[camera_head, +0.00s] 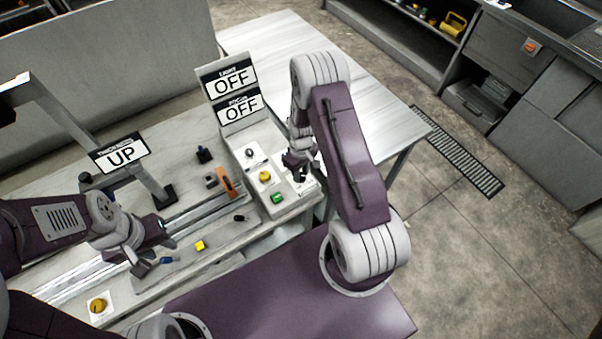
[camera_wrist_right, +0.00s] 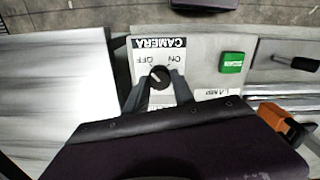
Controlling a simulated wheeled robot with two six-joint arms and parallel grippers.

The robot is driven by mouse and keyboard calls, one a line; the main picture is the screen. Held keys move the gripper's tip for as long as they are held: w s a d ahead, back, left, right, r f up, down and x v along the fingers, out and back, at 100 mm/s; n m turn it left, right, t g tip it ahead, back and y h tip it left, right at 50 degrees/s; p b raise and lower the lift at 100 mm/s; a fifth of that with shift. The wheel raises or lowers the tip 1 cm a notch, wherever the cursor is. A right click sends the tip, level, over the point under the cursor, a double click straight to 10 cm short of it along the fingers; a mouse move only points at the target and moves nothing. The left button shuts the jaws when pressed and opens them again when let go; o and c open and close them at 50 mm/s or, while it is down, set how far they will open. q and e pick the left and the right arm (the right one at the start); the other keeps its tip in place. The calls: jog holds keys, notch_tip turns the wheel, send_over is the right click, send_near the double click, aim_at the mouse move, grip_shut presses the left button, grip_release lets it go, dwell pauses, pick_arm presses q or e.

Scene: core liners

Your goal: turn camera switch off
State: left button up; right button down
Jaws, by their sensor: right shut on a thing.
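The camera switch is a black round knob (camera_wrist_right: 159,77) on a white label (camera_wrist_right: 150,55) marked CAMERA, ON and OFF, upside down in the right wrist view. My right gripper (camera_wrist_right: 160,84) is shut on this knob, one finger on each side. A pale pointer mark shows on the knob; I cannot tell for sure which word it points to. In the head view my right gripper (camera_head: 298,172) is at the right end of the control panel (camera_head: 240,158) and hides the knob. My left gripper (camera_head: 145,264) is over the rail bench, away from the switch; its jaw state is unclear.
A green button (camera_wrist_right: 232,62) is beside the camera label, also seen in the head view (camera_head: 278,198). A yellow knob (camera_head: 265,176) and a small dark knob (camera_head: 249,153) sit farther back. Two OFF signs (camera_head: 232,93) stand behind the panel; an UP sign (camera_head: 120,153) is left.

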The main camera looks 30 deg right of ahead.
jog(key=shift+w+r+n, duration=0.1)
jog(key=shift+w+n, duration=0.1)
jog(key=shift+n, duration=0.3)
jog(key=c, duration=1.1)
grip_release()
jog(key=shift+o, duration=0.2)
jog(key=shift+s, duration=0.1)
notch_tip(320, 180, up, 9)
jog(key=b, duration=0.1)
jog(key=shift+b, duration=0.4)
